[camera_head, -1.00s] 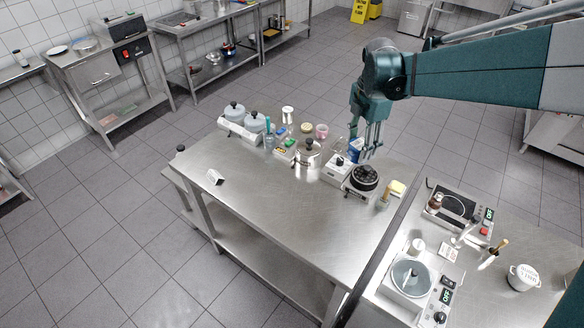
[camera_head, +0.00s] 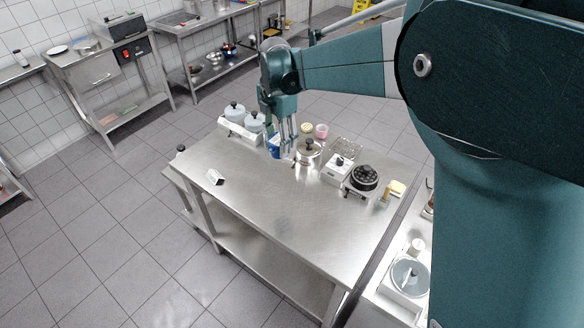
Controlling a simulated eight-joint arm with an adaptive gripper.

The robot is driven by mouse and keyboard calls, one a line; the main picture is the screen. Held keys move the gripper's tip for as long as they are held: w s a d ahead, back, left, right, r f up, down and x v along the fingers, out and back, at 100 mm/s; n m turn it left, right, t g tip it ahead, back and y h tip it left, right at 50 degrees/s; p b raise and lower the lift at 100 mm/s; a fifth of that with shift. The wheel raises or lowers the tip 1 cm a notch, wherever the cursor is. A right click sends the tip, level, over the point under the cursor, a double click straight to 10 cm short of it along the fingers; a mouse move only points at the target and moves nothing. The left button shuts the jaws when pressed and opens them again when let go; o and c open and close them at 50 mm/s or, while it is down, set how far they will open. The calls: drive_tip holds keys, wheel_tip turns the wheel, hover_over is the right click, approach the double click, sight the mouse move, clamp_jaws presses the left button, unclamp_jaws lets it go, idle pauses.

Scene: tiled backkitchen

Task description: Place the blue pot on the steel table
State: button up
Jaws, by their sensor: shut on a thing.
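My gripper (camera_head: 285,138) points down over the back part of the steel table (camera_head: 285,215). Its fingers are shut on a small blue thing, which I take for the blue pot (camera_head: 273,150). The fingers partly hide the pot, and it looks blue with a paler patch. It hangs just left of a lidded silver pot (camera_head: 308,155). I cannot tell whether its base touches the table.
Lidded pale pots (camera_head: 254,122) stand at the table's back left. A white burner unit (camera_head: 335,172), a black pan (camera_head: 364,178) and a yellow sponge (camera_head: 397,188) stand right. The table's middle and front are clear.

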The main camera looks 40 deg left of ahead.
wheel_tip(320, 180, down, 11)
drive_tip(key=shift+s+a, duration=0.25)
drive_tip(key=shift+a, duration=0.1)
drive_tip(key=shift+f, duration=0.1)
drive_tip(key=shift+f, duration=3.05)
drive_tip(key=shift+f, duration=0.1)
drive_tip(key=shift+f+p, duration=0.4)
drive_tip(key=shift+f, duration=1.4)
drive_tip(key=shift+f, duration=0.2)
drive_tip(key=o, duration=1)
drive_tip(key=shift+r, duration=0.1)
drive_tip(key=shift+o, duration=0.2)
